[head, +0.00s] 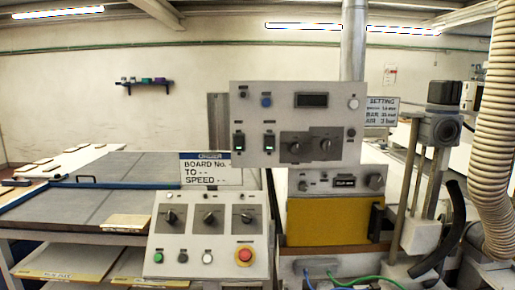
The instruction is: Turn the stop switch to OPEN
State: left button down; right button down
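No switch has a readable STOP or OPEN label, so I cannot tell which one is the stop switch. The sloped lower control panel (226,270) has three black rotary switches: left (170,217), middle (210,217) and right (246,217). Below them are a green button (158,257), a black button, a white button and a red mushroom button (244,255) on a yellow ring. The upright upper panel (210,120) has two dark rotary knobs, left (295,148) and right (325,145), and two green-lit rocker switches (239,142). Neither gripper is in view.
A sign reading "ORDER" (211,169) stands behind the lower panel. Right of it are a yellow-fronted unit (325,224), a post mechanism (437,130) and a ribbed hose (494,130). A grey conveyor table (85,170) lies left. No arm shows before the panels.

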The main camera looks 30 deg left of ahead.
aim_at(247, 218)
jog(key=u, duration=1.25)
